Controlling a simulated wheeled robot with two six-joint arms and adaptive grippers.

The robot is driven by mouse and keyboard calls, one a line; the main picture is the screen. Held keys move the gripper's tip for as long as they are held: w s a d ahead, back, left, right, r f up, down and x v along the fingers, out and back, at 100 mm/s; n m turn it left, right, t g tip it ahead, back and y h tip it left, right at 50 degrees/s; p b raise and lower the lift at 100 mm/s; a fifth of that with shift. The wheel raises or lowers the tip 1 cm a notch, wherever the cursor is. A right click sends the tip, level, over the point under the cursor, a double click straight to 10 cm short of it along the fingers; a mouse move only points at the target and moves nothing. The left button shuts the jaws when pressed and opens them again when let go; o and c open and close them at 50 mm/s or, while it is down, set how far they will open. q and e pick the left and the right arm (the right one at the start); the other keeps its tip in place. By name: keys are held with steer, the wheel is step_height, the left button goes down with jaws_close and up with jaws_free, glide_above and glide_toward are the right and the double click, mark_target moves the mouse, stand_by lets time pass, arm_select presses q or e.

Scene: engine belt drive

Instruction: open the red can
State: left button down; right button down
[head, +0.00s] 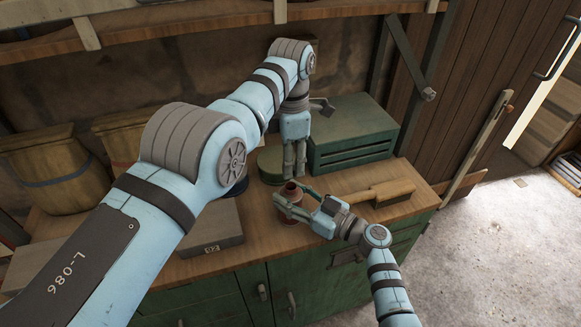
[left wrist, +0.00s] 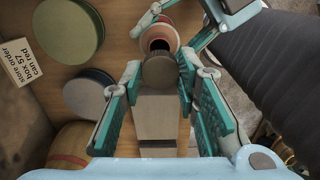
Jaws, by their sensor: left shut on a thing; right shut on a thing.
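The red can (head: 290,193) stands on the wooden workbench. In the left wrist view its reddish rim and dark open mouth (left wrist: 160,43) show. My right gripper (head: 286,203) is shut around the can's side. My left gripper (head: 294,174) points down close to the can's top. In the left wrist view, the left gripper (left wrist: 157,75) is shut on a small round grey-brown lid (left wrist: 159,72), which appears apart from the can's mouth. The lid is hard to make out in the head view.
A green metal box (head: 352,135) and a round green tin (head: 270,166) stand behind the can. A wooden-handled brush (head: 380,193) lies at right, a grey box (head: 200,238) at left.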

steer(key=c, duration=1)
jaws_free()
steer(key=shift+f, duration=0.15)
steer(key=shift+c, duration=0.2)
steer(key=o, duration=0.3)
steer(key=shift+w, duration=0.15)
